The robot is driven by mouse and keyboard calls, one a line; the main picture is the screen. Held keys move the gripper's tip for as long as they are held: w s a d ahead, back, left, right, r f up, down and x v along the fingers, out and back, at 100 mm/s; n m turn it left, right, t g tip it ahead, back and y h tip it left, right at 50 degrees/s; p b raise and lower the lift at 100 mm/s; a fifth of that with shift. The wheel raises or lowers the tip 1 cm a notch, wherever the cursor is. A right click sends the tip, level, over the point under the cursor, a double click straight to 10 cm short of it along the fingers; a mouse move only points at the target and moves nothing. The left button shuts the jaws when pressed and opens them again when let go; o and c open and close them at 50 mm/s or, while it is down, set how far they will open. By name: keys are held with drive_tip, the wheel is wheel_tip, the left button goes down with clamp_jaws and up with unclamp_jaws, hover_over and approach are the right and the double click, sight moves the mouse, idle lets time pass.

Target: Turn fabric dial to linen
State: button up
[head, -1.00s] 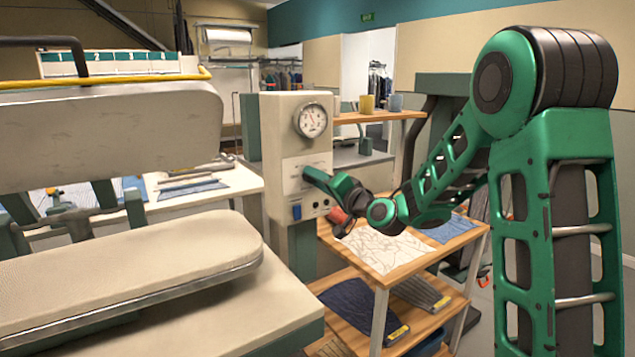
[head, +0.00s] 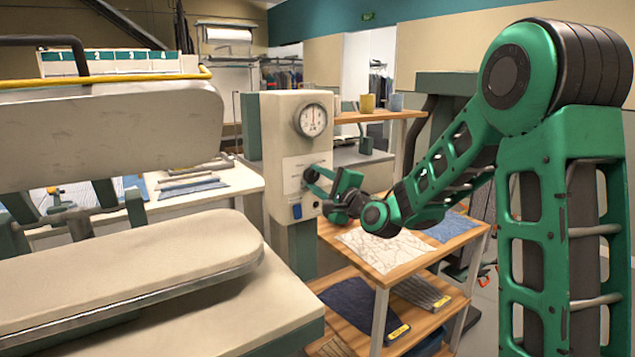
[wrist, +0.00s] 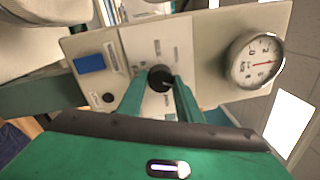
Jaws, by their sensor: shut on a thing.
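The fabric dial is a small black knob (wrist: 160,78) on the pale control panel (wrist: 203,62). Small printed marks surround it, too blurred to read, so I cannot tell which fabric it points to. In the wrist view, my gripper (wrist: 160,88) has a green finger on each side of the knob and is shut on it. In the head view my gripper (head: 318,182) is at the panel's front face, and its fingers largely hide the knob.
A round gauge (head: 311,120) sits above the dial. A blue switch (head: 297,211) is below it. The press's padded board (head: 120,262) and upper plate (head: 110,130) stand to the left. A wooden shelf unit (head: 400,270) with folded cloth stands under my arm.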

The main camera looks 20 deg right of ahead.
drive_tip(key=m, duration=0.3)
drive_tip(key=m+h, duration=0.1)
drive_tip(key=m, duration=0.2)
drive_tip(key=shift+d+f, duration=0.1)
drive_tip(key=shift+d, duration=0.1)
drive_tip(key=m, duration=0.5)
drive_tip(key=shift+f, duration=0.1)
drive_tip(key=shift+a+m+g, duration=0.1)
drive_tip(key=shift+m+g, duration=0.2)
drive_tip(key=shift+m, duration=0.1)
drive_tip(key=o, duration=1)
drive_tip(key=shift+a, duration=0.15)
drive_tip(key=shift+s, duration=0.55)
drive_tip(key=v, duration=0.9)
drive_tip(key=shift+s+d, duration=0.25)
drive_tip(key=shift+f, duration=0.1)
